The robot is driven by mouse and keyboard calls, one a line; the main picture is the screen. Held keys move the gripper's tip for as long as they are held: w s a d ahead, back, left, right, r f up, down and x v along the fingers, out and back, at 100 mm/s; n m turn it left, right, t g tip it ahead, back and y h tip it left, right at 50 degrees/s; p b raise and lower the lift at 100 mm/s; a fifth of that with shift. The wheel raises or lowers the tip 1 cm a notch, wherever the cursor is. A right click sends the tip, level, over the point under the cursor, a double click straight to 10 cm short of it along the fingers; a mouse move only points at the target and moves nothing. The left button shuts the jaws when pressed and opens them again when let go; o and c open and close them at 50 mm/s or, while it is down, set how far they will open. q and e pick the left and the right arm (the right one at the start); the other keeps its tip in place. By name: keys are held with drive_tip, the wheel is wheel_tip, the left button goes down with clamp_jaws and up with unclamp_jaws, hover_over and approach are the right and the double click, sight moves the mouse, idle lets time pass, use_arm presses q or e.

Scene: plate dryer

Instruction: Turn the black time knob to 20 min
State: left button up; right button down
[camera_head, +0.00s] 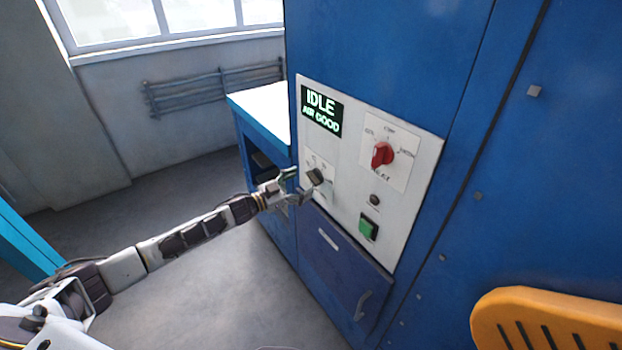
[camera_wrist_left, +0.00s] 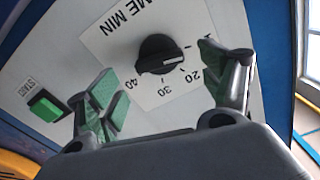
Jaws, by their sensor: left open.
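The black time knob (camera_head: 316,177) sits low on the left of the white control panel (camera_head: 345,205) in the head view. In the left wrist view the knob (camera_wrist_left: 158,53) appears upside down on a white plate lettered "ME MIN", with 20, 30 and 40 around it. A faint light mark shows on its lower right side, but I cannot tell the exact setting. My left gripper (camera_head: 296,186) is open in front of the knob. In the wrist view its green-padded fingers (camera_wrist_left: 165,80) stand either side of the knob, apart from it. My right gripper is not in view.
A red selector knob (camera_head: 382,154) and a green START button (camera_head: 368,228) are on the same panel. The display (camera_head: 321,111) reads "IDLE AIR GOOD". A drawer front with a handle (camera_head: 362,304) is below. An orange slotted chair back (camera_head: 550,320) stands at lower right.

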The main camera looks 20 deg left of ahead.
sight(310, 179)
use_arm(q)
drive_tip(key=shift+p+x, duration=0.35)
drive_tip(key=shift+x, duration=2.05)
drive_tip(key=shift+c, duration=0.2)
drive_tip(key=c, duration=1)
